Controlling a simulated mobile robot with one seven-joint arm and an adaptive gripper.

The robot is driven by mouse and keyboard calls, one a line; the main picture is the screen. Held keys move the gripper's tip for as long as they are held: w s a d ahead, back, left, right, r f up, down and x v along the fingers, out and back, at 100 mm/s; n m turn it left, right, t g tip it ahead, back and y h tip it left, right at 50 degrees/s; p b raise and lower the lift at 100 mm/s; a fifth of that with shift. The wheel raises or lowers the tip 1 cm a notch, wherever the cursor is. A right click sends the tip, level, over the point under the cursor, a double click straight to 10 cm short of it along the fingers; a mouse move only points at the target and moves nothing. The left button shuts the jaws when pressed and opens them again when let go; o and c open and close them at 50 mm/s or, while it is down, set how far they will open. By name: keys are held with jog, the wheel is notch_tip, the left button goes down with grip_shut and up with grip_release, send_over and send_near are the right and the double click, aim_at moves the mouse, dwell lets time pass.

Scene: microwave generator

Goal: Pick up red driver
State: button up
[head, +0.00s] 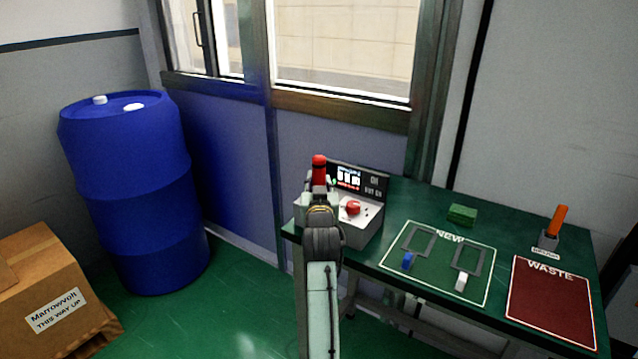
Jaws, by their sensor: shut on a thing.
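The red driver (319,163) shows as an upright red handle just above my gripper (319,186). My gripper is shut on it, in front of the left end of the green table (400,199). The lower part of the driver is hidden by my gripper and arm. The fingertips are small and partly hidden in this view.
A grey control box (366,222) with a red button and display stands right beside my gripper. A blue drum (135,200) and cardboard box (45,285) stand left.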

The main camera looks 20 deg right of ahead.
grip_shut()
jog(key=shift+r, duration=0.15)
